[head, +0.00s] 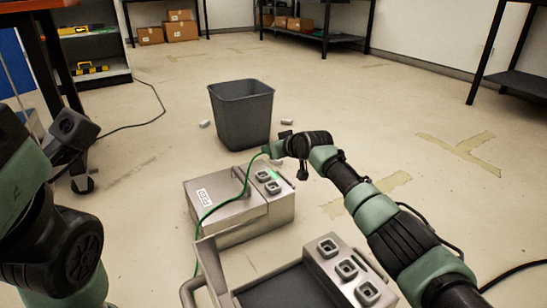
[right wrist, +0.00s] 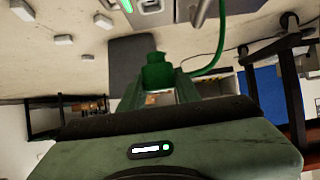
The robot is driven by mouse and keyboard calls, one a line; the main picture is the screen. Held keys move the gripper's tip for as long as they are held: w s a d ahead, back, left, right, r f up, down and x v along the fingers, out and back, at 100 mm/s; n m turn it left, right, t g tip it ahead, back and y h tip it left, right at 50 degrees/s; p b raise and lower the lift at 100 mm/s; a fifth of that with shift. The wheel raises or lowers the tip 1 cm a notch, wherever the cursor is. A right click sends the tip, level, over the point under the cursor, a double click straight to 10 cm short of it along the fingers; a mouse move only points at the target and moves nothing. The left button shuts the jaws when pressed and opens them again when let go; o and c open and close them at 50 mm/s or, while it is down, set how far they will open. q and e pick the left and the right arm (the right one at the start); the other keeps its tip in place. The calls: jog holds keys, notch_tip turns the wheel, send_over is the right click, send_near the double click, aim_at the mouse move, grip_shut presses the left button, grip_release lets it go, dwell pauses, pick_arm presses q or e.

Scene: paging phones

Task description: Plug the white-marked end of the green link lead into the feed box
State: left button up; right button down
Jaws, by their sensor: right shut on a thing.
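My right gripper (head: 277,150) is shut on a green plug (right wrist: 157,74) of the green link lead (head: 245,180). It holds the plug above the back of a metal box (head: 225,212), apart from its sockets. The box has a white label, too small to read surely, two square sockets (head: 269,181) and a lit green strip. The lead hangs from the gripper across the box and down past its front left; its other end is hidden. I cannot see a white mark on the plug. My left arm shows at the left; its gripper fingers are not visible.
A metal unit (head: 341,258) with three sockets and a dark tray stands in front. A dark grey bin (head: 242,113) stands behind the box, with small grey blocks on the floor nearby. Shelves with cartons line the back. Floor to the right is mostly clear.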

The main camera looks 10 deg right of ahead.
jog(key=shift+f, duration=0.1)
dwell(0.3)
jog(key=shift+f, duration=1.2)
jog(key=shift+f+m+t+h, duration=0.15)
jog(key=shift+f+m+h, duration=0.35)
jog(key=shift+f, duration=1.7)
jog(key=shift+f+m+t+h, duration=0.15)
jog(key=shift+f+m+h, duration=0.35)
jog(key=shift+f, duration=1.7)
jog(key=shift+f, duration=0.35)
jog(key=c, duration=0.9)
grip_release()
